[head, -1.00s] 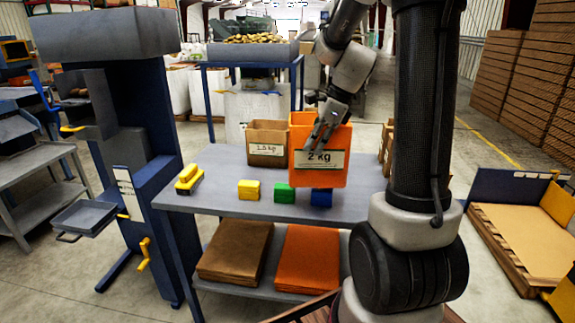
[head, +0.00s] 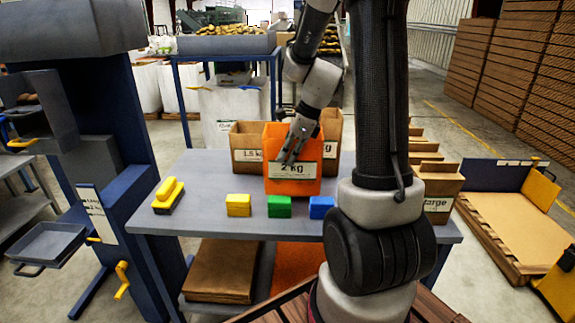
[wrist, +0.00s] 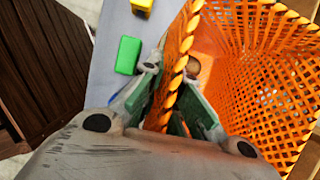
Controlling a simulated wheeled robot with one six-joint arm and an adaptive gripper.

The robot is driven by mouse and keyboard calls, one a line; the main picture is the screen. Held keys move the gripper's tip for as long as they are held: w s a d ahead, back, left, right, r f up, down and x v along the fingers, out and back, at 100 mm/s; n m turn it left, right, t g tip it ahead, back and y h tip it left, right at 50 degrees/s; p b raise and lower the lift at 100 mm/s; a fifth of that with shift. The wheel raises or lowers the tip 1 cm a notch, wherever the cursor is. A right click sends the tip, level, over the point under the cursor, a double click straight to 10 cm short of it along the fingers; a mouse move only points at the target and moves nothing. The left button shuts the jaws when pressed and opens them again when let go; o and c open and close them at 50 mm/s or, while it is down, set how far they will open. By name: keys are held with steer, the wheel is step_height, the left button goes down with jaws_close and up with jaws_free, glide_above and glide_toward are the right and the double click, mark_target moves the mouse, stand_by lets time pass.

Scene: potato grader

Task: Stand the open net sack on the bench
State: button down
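The orange net sack (head: 292,187) stands upright with its mouth open and a "2 kg" label facing the head camera. It is at the bench (head: 196,220), behind the green block; I cannot tell whether its bottom touches the top. My gripper (head: 290,158) comes down from above at the sack's front rim. In the wrist view my gripper (wrist: 178,105) has one finger inside the net sack (wrist: 262,60) and one outside, with the rim between them. It looks shut on that rim. The sack looks mostly empty; something brownish shows inside by the finger.
Yellow (head: 238,205), green (head: 279,206) and blue (head: 321,207) blocks line the bench's front. A yellow-handled brush (head: 169,195) lies left. A brown 1.5 kg sack (head: 243,140) and another brown sack (head: 332,128) stand behind. A blue machine (head: 90,150) stands left.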

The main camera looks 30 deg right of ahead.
steer(key=shift+f, duration=1.5)
steer(key=c, duration=1.6)
jaws_free()
steer(key=shift+c, duration=0.2)
steer(key=v, duration=1.1)
steer(key=shift+r, duration=0.4)
steer(key=s+a+r+n+h, duration=0.1)
steer(key=s+a+r+n, duration=0.2)
steer(key=s+n, duration=0.6)
steer(key=s+a+r+n+t+h, duration=0.1)
steer(key=s+a+r+n+h, duration=0.1)
steer(key=s+n, duration=0.7)
steer(key=a+r+n, duration=0.1)
steer(key=n, duration=0.5)
steer(key=shift+s+a+n+h, duration=0.3)
steer(key=shift+s+a+n, duration=0.05)
steer(key=shift+a+n, duration=0.05)
